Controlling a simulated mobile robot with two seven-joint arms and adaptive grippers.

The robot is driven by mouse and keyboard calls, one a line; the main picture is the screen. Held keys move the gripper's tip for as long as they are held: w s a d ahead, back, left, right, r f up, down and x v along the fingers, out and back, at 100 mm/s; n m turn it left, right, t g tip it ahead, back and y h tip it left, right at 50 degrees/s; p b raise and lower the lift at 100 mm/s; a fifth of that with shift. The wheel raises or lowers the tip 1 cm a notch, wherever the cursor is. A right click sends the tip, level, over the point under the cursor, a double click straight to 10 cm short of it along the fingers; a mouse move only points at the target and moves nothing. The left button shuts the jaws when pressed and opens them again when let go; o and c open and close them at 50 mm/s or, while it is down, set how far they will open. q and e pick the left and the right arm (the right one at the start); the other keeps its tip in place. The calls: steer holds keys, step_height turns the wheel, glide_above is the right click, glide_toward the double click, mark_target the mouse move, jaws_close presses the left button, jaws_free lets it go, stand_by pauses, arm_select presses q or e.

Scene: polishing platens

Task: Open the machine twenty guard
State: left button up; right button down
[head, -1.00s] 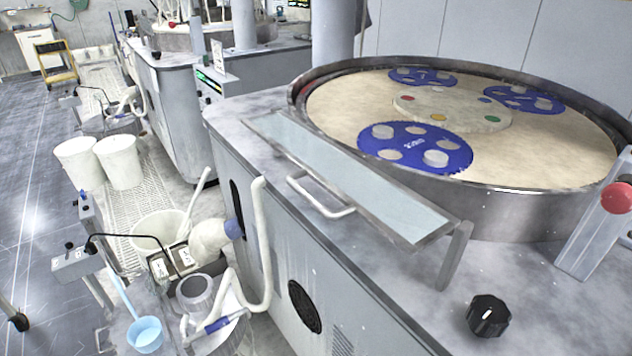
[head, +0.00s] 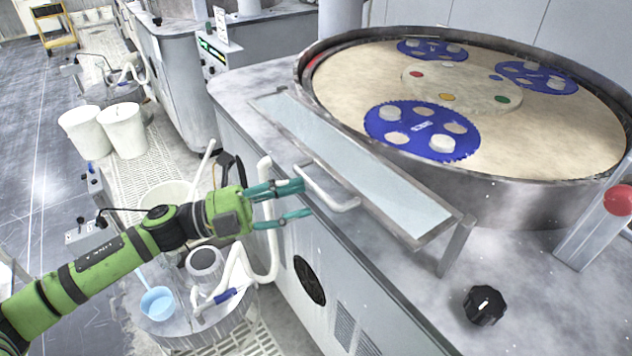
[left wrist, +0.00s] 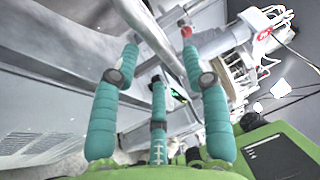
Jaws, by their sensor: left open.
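The guard (head: 345,160) is a long, pale see-through panel in a grey metal frame. It lies low along the near side of the round polishing platen (head: 350,95), with a metal bar handle (head: 325,196) on its front edge. My left gripper (head: 307,200) is open, its teal fingers pointing right at the handle. In the head view the fingertips are close beside the handle; I cannot tell whether they touch it. In the left wrist view the spread fingers (left wrist: 158,45) show with a grey bar passing between or behind them. My right gripper is not in view.
A black knob (head: 484,305) and a red button (head: 618,199) are on the machine top at right. Blue carriers (head: 423,131) with discs lie on the platen.

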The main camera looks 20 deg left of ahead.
mark_target(313, 186)
arm_select(q)
steer(key=p+x, duration=0.1)
steer(key=x, duration=0.2)
steer(key=shift+w+d+r, duration=0.2)
steer(key=shift+w+d, duration=0.05)
steer(key=shift+d, duration=0.05)
steer(key=shift+w+d+f+p, duration=0.1)
steer(key=shift+w+d+p, duration=0.1)
steer(key=shift+d+p, duration=0.1)
